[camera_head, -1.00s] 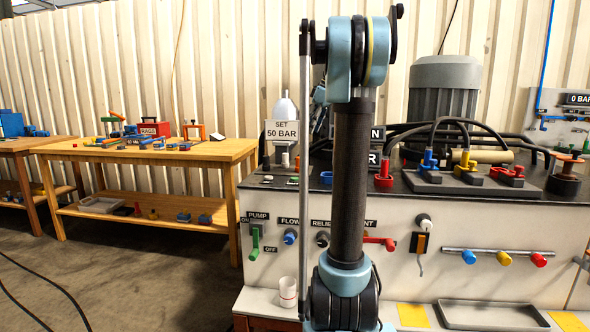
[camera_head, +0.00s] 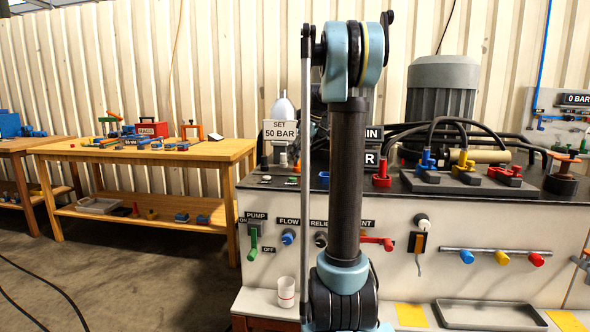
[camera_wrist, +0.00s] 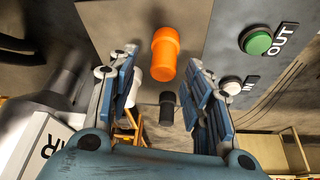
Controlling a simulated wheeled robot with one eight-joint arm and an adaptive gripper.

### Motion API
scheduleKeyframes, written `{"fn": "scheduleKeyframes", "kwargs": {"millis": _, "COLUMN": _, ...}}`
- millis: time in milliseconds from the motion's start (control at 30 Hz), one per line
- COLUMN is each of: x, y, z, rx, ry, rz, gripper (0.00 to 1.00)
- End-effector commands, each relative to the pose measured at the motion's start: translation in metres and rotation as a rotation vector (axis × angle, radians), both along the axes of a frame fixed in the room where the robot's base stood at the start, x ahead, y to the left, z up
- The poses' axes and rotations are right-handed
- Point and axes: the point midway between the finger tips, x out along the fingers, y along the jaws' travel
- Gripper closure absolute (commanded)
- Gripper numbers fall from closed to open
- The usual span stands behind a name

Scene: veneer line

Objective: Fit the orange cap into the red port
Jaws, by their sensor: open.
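The orange cap (camera_wrist: 163,55) stands in the wrist view just beyond my fingertips, towards the top of the picture. My gripper (camera_wrist: 163,85) is open and empty, with one blue-grey finger on each side. The cap appears in line with the gap between the fingers, not clasped. In the head view only a sliver of the orange cap (camera_head: 297,164) shows on the bench top, and my gripper is mostly hidden behind my arm. A red fitting (camera_head: 382,172) stands upright on the bench right of my arm; I cannot tell whether it is the red port.
A black cap (camera_wrist: 167,107) and a white cap (camera_wrist: 133,97) stand near the orange one. A green button (camera_wrist: 258,41) and a white button (camera_wrist: 231,86) lie to the right. The SET 50 BAR sign (camera_head: 280,131) and hoses (camera_head: 440,127) rise over the bench.

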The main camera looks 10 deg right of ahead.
Motion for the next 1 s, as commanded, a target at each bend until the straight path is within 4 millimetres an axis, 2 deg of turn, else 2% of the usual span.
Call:
{"fn": "scheduleKeyframes", "kwargs": {"millis": 167, "x": 0.004, "y": 0.007, "z": -0.017, "rx": 0.0, "ry": -0.001, "rz": 0.002, "gripper": 0.54}}
{"fn": "scheduleKeyframes", "kwargs": {"millis": 433, "x": 0.004, "y": 0.007, "z": -0.02, "rx": 0.0, "ry": -0.001, "rz": 0.002, "gripper": 0.54}}
{"fn": "scheduleKeyframes", "kwargs": {"millis": 467, "x": 0.004, "y": 0.007, "z": -0.02, "rx": 0.0, "ry": -0.001, "rz": 0.002, "gripper": 0.56}}
{"fn": "scheduleKeyframes", "kwargs": {"millis": 600, "x": 0.004, "y": 0.007, "z": -0.02, "rx": 0.0, "ry": -0.001, "rz": 0.002, "gripper": 0.88}}
{"fn": "scheduleKeyframes", "kwargs": {"millis": 667, "x": 0.004, "y": 0.007, "z": -0.02, "rx": 0.0, "ry": -0.001, "rz": 0.002, "gripper": 0.98}}
{"fn": "scheduleKeyframes", "kwargs": {"millis": 1000, "x": 0.004, "y": 0.008, "z": -0.018, "rx": 0.0, "ry": -0.001, "rz": 0.002, "gripper": 1.0}}
